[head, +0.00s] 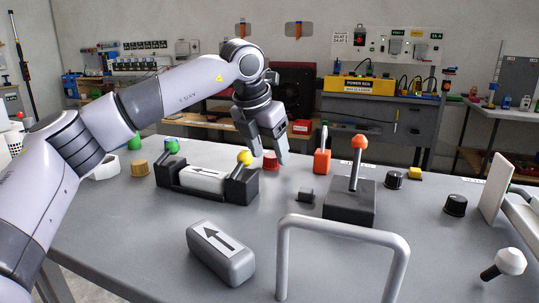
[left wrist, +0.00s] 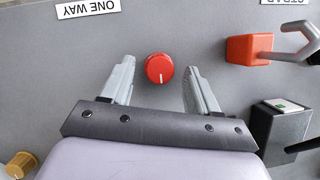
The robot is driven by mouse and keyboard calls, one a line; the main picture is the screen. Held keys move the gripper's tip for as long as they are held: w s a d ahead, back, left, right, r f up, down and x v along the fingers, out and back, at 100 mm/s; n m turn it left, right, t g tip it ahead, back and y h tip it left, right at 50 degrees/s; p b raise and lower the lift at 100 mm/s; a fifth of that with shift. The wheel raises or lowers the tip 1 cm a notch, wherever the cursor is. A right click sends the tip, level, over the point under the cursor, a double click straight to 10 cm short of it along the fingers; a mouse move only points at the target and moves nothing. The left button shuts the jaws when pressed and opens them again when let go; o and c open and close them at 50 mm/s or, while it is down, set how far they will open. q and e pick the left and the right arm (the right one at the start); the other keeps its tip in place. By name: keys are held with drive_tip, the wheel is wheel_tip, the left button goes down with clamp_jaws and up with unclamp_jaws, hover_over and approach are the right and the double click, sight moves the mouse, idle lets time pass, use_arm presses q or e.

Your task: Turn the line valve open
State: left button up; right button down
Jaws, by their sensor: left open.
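A round red knob (head: 271,161) with a white mark sits on the grey table, towards its far edge. In the left wrist view the red knob (left wrist: 160,68) is seen from above, its white mark pointing to the bottom of the picture. My left gripper (head: 268,150) points down over it, open. In the left wrist view the gripper's fingers (left wrist: 159,80) lie on either side of the knob, with a gap on each side. No label reading line valve is legible. My right gripper is not in view.
An orange block with a lever (head: 322,161) stands right of the knob. A black base with a red-tipped stick (head: 351,200) and a black cradle with a white arrow cylinder (head: 203,180) are near. A grey arrow block (head: 220,253) and a grey hoop (head: 342,222) are in front.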

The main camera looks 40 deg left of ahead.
use_arm(q)
drive_tip(key=shift+w+f, duration=0.15)
drive_tip(key=shift+f, duration=0.15)
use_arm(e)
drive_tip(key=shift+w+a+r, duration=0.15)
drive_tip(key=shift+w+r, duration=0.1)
use_arm(q)
drive_tip(key=c, duration=1)
drive_tip(key=shift+c, duration=0.2)
